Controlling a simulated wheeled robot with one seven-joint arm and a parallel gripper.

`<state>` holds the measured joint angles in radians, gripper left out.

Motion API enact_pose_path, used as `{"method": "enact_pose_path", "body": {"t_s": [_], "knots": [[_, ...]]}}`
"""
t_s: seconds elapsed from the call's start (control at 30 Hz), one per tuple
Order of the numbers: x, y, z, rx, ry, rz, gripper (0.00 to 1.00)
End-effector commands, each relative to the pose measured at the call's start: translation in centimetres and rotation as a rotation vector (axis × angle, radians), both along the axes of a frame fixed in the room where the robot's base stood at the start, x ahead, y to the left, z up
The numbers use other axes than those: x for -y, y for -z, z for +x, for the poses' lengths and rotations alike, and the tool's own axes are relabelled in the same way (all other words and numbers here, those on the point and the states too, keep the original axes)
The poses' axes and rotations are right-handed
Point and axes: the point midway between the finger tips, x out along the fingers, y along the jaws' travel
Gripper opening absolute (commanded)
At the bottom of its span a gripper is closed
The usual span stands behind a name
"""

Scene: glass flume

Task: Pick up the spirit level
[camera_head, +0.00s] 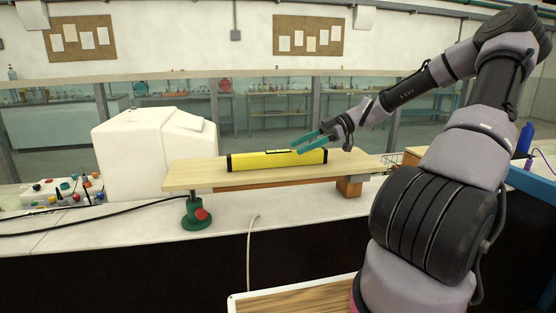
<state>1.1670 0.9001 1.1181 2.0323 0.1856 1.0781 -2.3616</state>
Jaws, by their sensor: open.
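The spirit level (265,162) is a long yellow bar with black ends. It lies lengthwise on a pale wooden board (196,176) in the middle of the view. My gripper (303,145) has teal fingers and is open and empty. It comes in from the right, and its fingertips show just above and behind the right half of the level. I cannot tell from this one view how far apart they are, or whether they touch.
The board rests on a green jack (192,213) with a red knob at left and a wooden block (349,188) at right. A large white box (140,155) stands behind left. A black cable (95,225) crosses the white counter. Small items lie far left.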

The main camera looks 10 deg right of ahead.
Motion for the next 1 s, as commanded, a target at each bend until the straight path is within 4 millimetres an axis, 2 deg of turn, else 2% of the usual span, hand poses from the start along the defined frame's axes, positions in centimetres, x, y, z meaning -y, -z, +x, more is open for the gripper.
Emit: {"method": "enact_pose_path", "body": {"t_s": [0.23,0.5,0.8,0.83,0.97,1.0], "knots": [[-1.9,0.9,0.1,0.000,-0.001,-0.001,0.72],[-5.4,2.3,0.6,-0.001,-0.001,0.000,0.72],[-6.0,2.6,0.6,0.001,0.003,0.000,0.72],[-6.0,2.6,0.6,0.001,0.003,0.000,0.69],[-6.0,2.5,0.6,0.001,0.003,0.000,0.19],[-6.0,2.5,0.6,0.001,0.003,0.000,0.04]]}}
